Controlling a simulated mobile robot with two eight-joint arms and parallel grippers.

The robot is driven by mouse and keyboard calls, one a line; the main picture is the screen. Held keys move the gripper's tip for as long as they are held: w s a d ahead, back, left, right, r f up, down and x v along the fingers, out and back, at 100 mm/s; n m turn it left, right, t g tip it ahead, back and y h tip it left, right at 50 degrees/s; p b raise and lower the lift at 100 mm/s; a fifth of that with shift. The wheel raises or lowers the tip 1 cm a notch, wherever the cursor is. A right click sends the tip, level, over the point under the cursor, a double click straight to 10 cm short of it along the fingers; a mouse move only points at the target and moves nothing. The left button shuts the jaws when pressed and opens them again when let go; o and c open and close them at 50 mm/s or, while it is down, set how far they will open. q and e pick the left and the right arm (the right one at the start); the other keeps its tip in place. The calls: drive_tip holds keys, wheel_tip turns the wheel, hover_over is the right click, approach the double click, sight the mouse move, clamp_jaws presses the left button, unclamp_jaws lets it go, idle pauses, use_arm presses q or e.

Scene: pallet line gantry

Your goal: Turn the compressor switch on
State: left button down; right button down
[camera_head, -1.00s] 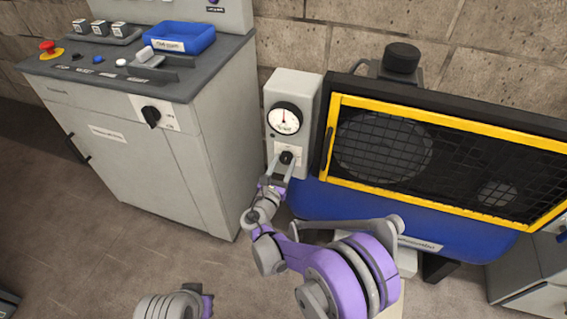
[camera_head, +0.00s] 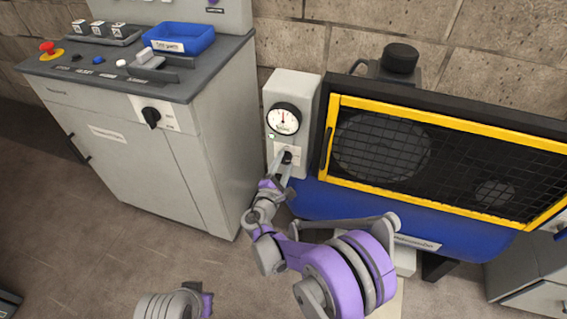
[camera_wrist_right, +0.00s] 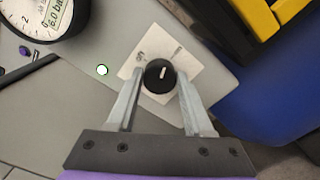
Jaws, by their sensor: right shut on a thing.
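The compressor switch is a round black knob with a white mark; in the right wrist view the knob (camera_wrist_right: 159,75) sits on a pale label plate between my right gripper's fingers (camera_wrist_right: 157,100). In the head view my right gripper (camera_head: 285,165) is at the knob (camera_head: 287,157), on the front of the grey control box (camera_head: 309,90). The right gripper is shut on the knob. A small lamp beside the plate glows green-white in the wrist view (camera_wrist_right: 102,70). Of my left arm only a grey and purple part shows at the bottom of the head view; its gripper is not seen.
A round gauge (camera_head: 284,118) sits above the knob. The blue compressor (camera_head: 340,207) with a yellow-framed mesh guard (camera_head: 440,119) stands to the right. A grey cabinet (camera_head: 130,165) with another black switch (camera_head: 151,116) stands left. Bare floor lies in front.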

drive_tip(key=shift+m, duration=2.2)
drive_tip(key=shift+c, duration=1.5)
unclamp_jaws()
drive_tip(key=p+v, duration=0.1)
drive_tip(key=v, duration=0.9)
drive_tip(key=shift+s, duration=0.4)
